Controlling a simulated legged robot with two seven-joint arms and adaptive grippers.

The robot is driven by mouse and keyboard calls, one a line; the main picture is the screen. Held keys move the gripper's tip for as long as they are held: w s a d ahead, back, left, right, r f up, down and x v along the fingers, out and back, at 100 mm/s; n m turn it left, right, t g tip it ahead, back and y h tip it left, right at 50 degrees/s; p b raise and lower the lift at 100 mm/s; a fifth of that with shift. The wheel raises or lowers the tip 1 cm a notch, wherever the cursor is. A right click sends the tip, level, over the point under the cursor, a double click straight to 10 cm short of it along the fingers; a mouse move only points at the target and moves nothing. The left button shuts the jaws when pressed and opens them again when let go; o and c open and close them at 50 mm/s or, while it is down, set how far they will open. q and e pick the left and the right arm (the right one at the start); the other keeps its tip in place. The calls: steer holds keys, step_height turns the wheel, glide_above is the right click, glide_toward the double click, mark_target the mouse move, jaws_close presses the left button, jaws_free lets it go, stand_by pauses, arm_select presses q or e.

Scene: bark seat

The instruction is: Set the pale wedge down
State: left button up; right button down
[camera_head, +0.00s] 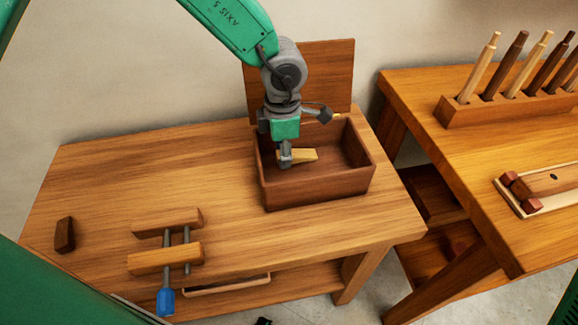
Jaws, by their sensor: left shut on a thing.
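The pale wedge (303,156) is a small light-yellow wooden piece inside the open wooden box (318,189). My left gripper (286,157) reaches down into the box and is shut on the wedge at its left end. I cannot tell whether the wedge touches the box floor. The box lid (301,72) stands raised behind the box. My right gripper is not in view.
A wooden clamp with a blue handle (166,252) lies at the bench's front. A dark wedge-like block (65,235) is at far left. The bench (110,170) has bare space left of the box. A second table (440,120) at right holds a rack of tools (505,107).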

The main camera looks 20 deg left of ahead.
mark_target(285, 176)
arm_select(q)
steer(key=shift+w+d+f, duration=0.1)
steer(key=shift+d+f, duration=0.05)
steer(key=shift+f, duration=0.35)
steer(key=shift+w+d+f, duration=0.1)
steer(key=shift+f, duration=0.4)
step_height(285, 176, down, 3)
steer(key=shift+s+a+f+b, duration=0.1)
steer(key=shift+a+b, duration=0.05)
steer(key=shift+b, duration=0.25)
steer(key=shift+a+f, duration=0.15)
steer(key=shift+f, duration=0.1)
steer(key=shift+a, duration=0.1)
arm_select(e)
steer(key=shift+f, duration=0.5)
arm_select(q)
steer(key=o, duration=1)
steer(key=shift+c, duration=0.2)
steer(key=shift+d, duration=0.3)
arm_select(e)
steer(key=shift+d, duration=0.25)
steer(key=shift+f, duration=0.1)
arm_select(q)
steer(key=shift+r, duration=0.1)
